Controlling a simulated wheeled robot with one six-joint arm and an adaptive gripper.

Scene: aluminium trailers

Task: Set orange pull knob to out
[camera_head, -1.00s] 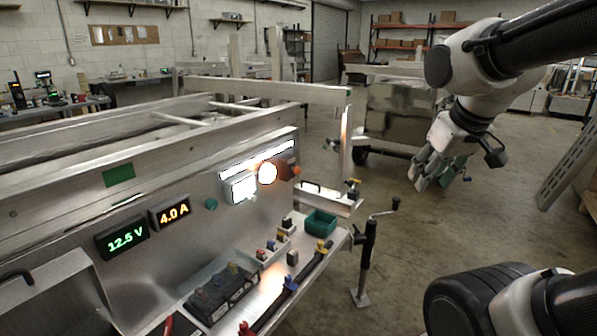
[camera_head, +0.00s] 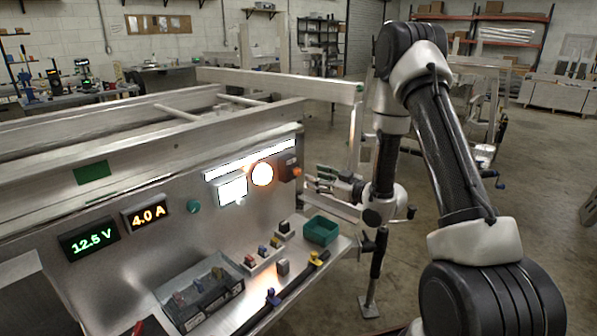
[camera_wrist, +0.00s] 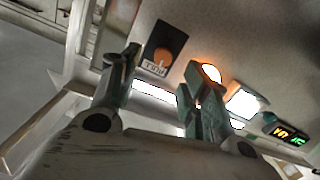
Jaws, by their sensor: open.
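The orange pull knob (camera_head: 296,171) sits on a dark plate at the right end of the metal trailer panel. In the wrist view the round knob (camera_wrist: 163,57) shows against its black plate, with a small label below it. My gripper (camera_head: 316,179) is open and empty, just right of the knob and pointing at the panel. In the wrist view the knob appears in the gap between my two fingers (camera_wrist: 161,66), beyond the tips, and no finger visibly touches it. How far out the knob stands is hard to tell.
A lit orange lamp (camera_head: 262,174) and a bright white display (camera_head: 232,190) are left of the knob. Below, a shelf holds a green bin (camera_head: 321,230), small blocks and a grey tray (camera_head: 200,298). A crank jack (camera_head: 376,265) stands at the shelf's right.

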